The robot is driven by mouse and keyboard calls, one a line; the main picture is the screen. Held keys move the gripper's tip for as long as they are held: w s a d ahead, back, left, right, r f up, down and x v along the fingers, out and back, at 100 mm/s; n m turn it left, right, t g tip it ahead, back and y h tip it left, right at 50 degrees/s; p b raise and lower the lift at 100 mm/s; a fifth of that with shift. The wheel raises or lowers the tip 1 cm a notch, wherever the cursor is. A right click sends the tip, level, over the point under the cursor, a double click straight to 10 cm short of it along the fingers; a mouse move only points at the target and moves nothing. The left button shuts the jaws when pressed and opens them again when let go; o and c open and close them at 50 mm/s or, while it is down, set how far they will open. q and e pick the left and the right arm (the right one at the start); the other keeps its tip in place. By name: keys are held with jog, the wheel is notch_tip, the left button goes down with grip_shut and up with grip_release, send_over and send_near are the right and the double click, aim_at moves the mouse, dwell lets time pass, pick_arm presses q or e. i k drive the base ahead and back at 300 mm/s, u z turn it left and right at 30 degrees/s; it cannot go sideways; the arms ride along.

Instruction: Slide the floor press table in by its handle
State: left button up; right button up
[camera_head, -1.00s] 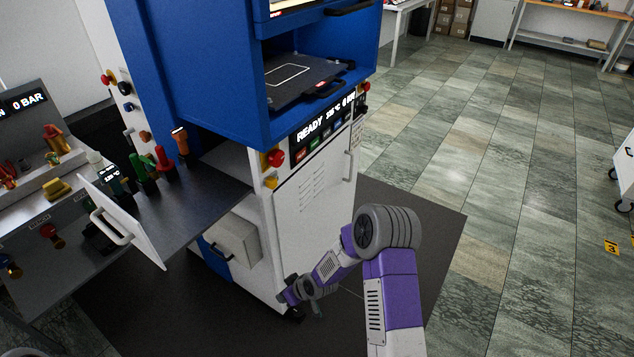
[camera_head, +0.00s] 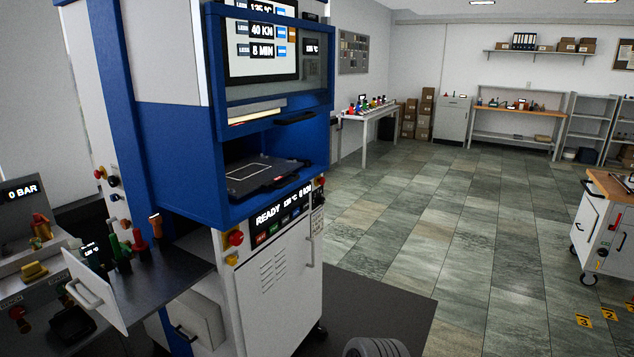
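The floor press (camera_head: 175,150) is a tall blue and white cabinet at left centre. Its dark table (camera_head: 258,176), with a white outline on top, lies in the blue bay, its front edge near the bay's opening. A dark handle (camera_head: 287,182) shows at the table's front edge; exactly how far the table sticks out is hard to tell. Neither gripper is in view. Only a grey piece of my arm shows at the bottom edge, right of the press.
A white panel with a handle (camera_head: 92,292) fronts a dark shelf at lower left, beside coloured knobs. A white wheeled cart (camera_head: 600,225) stands at the right. Benches (camera_head: 515,125) line the back wall. The tiled floor between is clear.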

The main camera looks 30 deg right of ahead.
aim_at(247, 174)
jog(key=z, duration=0.8)
jog(key=i, duration=2)
jog(key=u, duration=0.6)
